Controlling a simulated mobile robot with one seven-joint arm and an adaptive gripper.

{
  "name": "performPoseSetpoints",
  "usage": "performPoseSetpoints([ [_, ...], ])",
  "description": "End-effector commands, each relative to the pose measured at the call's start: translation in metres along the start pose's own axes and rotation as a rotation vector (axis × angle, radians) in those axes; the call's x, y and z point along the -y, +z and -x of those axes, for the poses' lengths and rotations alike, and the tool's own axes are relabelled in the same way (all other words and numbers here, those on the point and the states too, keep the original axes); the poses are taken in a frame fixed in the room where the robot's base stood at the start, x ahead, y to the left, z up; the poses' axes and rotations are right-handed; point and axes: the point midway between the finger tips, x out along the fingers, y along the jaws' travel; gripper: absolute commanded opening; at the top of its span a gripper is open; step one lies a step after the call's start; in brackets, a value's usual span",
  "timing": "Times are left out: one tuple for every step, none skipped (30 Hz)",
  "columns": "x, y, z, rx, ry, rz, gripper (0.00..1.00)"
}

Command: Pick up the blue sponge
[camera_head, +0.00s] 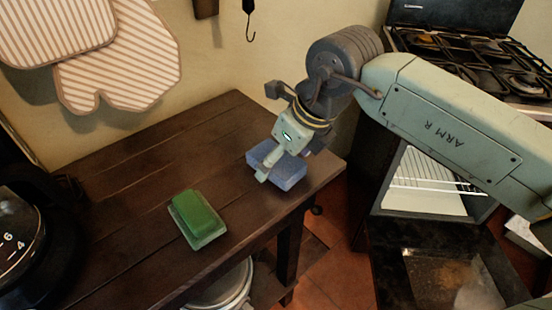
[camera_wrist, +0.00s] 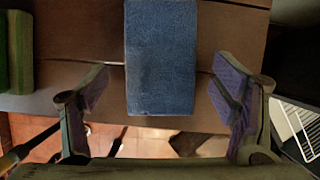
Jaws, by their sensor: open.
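The blue sponge (camera_head: 290,172) is a rectangular block lying on the dark wooden table near its right end. It also shows at the top middle of the wrist view (camera_wrist: 161,58). My gripper (camera_head: 268,172) is over the sponge in the head view and hides part of it. In the wrist view my gripper (camera_wrist: 165,90) is open, with one finger to the left and one to the right of the sponge and visible gaps on both sides. I cannot tell how far the fingertips are above the table.
A green block in a green dish (camera_head: 212,235) stands on the table (camera_head: 150,160), left of the sponge. A black round appliance (camera_head: 25,240) is at the far left. A stove (camera_head: 470,55) with an open oven is to the right. Striped mitts (camera_head: 120,60) hang on the wall.

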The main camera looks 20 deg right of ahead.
Motion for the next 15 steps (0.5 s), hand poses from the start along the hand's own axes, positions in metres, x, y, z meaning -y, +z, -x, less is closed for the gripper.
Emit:
performPoseSetpoints([
  [-0.0001,0.0002,-0.0018,0.001,0.000,0.000,0.80],
  [0.0000,0.0001,-0.0025,0.001,0.000,0.000,0.80],
  [0.0001,0.0000,-0.0028,0.001,0.000,0.000,0.80],
  [0.0002,0.0000,-0.0028,0.001,0.000,0.000,0.80],
  [0.0002,0.0000,-0.0027,0.001,0.000,0.000,0.80],
  [0.0002,0.0000,-0.0027,0.001,0.000,0.000,0.80],
  [0.0002,0.0000,-0.0026,0.001,0.000,0.000,0.80],
  [0.0002,-0.0001,-0.0026,0.001,0.000,0.000,0.78],
  [0.0002,-0.0001,-0.0025,0.001,0.000,0.000,0.75],
  [0.0002,-0.0001,-0.0025,0.001,0.000,0.000,0.73],
  [0.0002,-0.0001,-0.0024,0.001,0.000,0.000,0.71],
  [0.0002,-0.0001,-0.0024,0.001,0.000,0.000,0.69],
  [0.0003,-0.0001,-0.0023,0.001,0.000,0.000,0.67],
  [0.0003,-0.0001,-0.0023,0.001,0.000,0.000,0.65],
  [0.0003,-0.0001,-0.0023,0.001,0.000,0.000,0.62],
])
